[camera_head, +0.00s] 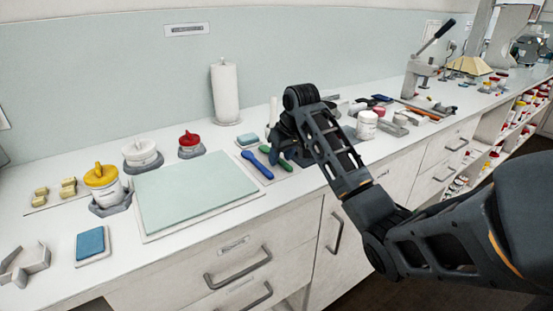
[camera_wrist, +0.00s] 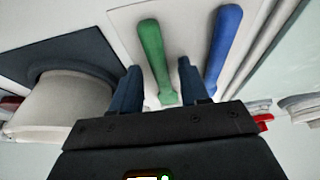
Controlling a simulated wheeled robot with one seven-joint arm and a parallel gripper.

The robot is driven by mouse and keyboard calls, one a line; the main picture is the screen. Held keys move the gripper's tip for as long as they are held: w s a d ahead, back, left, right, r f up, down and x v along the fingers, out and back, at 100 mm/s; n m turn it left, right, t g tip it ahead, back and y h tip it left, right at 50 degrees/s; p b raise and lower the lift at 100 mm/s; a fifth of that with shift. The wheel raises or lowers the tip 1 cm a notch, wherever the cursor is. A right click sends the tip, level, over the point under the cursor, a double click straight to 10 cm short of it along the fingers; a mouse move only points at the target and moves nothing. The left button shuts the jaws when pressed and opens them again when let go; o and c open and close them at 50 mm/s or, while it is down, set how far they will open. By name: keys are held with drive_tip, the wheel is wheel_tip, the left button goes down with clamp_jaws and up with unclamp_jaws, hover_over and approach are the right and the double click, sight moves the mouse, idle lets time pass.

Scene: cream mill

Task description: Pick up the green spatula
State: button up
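The green spatula (camera_head: 286,166) lies on the counter in the head view, partly hidden by my arm. In the wrist view the green spatula (camera_wrist: 153,58) lies on a pale mat (camera_wrist: 190,28), and its lower end comes between my two fingers. A blue spatula (camera_head: 262,168) lies beside it; it also shows in the wrist view (camera_wrist: 224,45), just right of the right finger. My gripper (camera_wrist: 157,76) is open, one finger on each side of the green spatula, with gaps visible. Whether the fingers touch the mat is unclear. In the head view the fingers are hidden behind my arm.
A pale cylinder (camera_wrist: 62,105) on a dark base stands close left of my gripper in the wrist view. A paper roll (camera_head: 225,93) stands behind.

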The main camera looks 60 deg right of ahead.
clamp_jaws()
idle(0.4)
